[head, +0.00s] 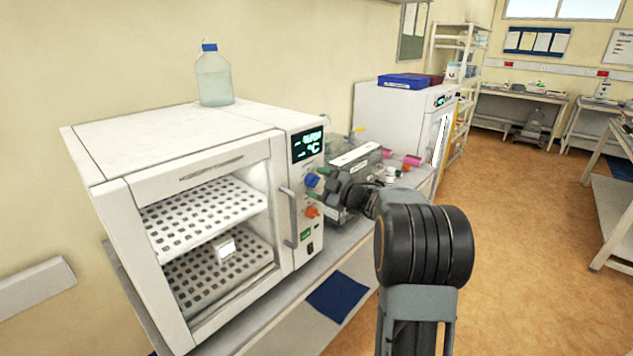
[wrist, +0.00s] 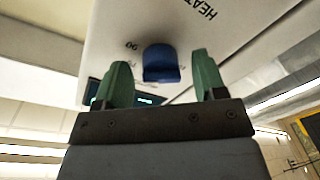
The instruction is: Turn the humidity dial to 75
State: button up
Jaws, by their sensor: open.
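The white chamber (head: 120,195) has a control panel at its right front edge. A blue dial (head: 312,180) sits on the panel below the lit display (head: 307,145). An orange dial (head: 312,211) is lower down. In the wrist view the blue dial (wrist: 160,64) appears between my gripper's two green fingers, with a number like 90 printed beside it. My gripper (wrist: 160,60) is open around the dial's sides, with a gap showing on each side. In the head view my gripper (head: 322,186) is just right of the dial. The dial's exact setting cannot be read.
A vertical door handle (head: 288,217) stands out left of the panel. A cluttered clear box (head: 355,165) is behind my wrist. A bottle (head: 213,78) stands on the chamber. A blue mat (head: 338,297) lies in front. The floor (head: 530,230) to the right is open.

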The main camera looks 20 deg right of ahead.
jog(key=shift+w+a, duration=0.15)
jog(key=shift+c, duration=0.3)
jog(key=c, duration=0.8)
jog(key=shift+f+n+b, duration=0.25)
jog(key=shift+n+b, duration=0.35)
jog(key=shift+b, duration=0.5)
jog(key=shift+r+n+b, duration=0.3)
jog(key=shift+n+b, duration=0.25)
jog(key=shift+n, duration=0.15)
jog(key=o, duration=0.9)
jog(key=shift+c, duration=0.2)
